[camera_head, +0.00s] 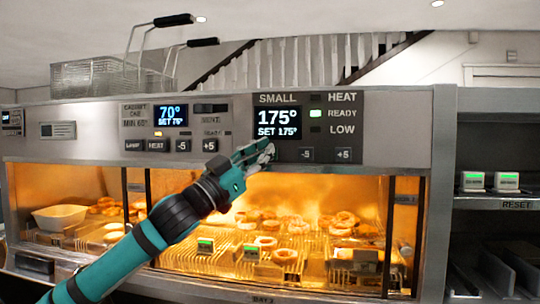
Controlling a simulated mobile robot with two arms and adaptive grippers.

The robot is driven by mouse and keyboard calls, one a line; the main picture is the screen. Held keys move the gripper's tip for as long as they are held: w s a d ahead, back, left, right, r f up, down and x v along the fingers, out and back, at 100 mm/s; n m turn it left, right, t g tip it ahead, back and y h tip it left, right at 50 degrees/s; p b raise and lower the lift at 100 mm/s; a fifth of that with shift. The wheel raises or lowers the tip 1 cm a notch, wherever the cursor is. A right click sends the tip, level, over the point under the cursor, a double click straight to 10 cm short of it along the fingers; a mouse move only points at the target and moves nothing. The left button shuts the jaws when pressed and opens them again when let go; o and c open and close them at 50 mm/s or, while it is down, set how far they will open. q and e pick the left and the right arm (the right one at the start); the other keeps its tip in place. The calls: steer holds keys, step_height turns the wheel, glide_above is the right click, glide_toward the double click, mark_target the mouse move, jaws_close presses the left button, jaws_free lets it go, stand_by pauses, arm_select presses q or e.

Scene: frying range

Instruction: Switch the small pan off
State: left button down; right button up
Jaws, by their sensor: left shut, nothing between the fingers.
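The dark control panel marked SMALL (345,100) is on the front of the range. Its display (278,122) reads 175° and SET 175°. My left gripper (262,153) is shut and empty at the panel's lower left, below the display. It hides that corner; I cannot tell whether it touches. My right gripper is not in view.
A grey panel (215,140) to the left shows 70° and several buttons. Below is a lit cabinet (385,262) with fried rings on racks. Wire baskets (95,78) with black handles stand on top. Small boxes (472,181) sit on a shelf at right.

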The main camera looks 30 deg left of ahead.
arm_select(q)
steer(key=shift+w, duration=0.1)
stand_by(0.3)
steer(key=shift+w+a+p, duration=0.15)
steer(key=shift+w+p, duration=0.2)
steer(key=shift+p, duration=0.05)
steer(key=shift+s, duration=0.4)
stand_by(0.3)
steer(key=s+d+b, duration=0.1)
steer(key=s+b, duration=0.1)
steer(key=s, duration=0.4)
steer(key=shift+d, duration=0.4)
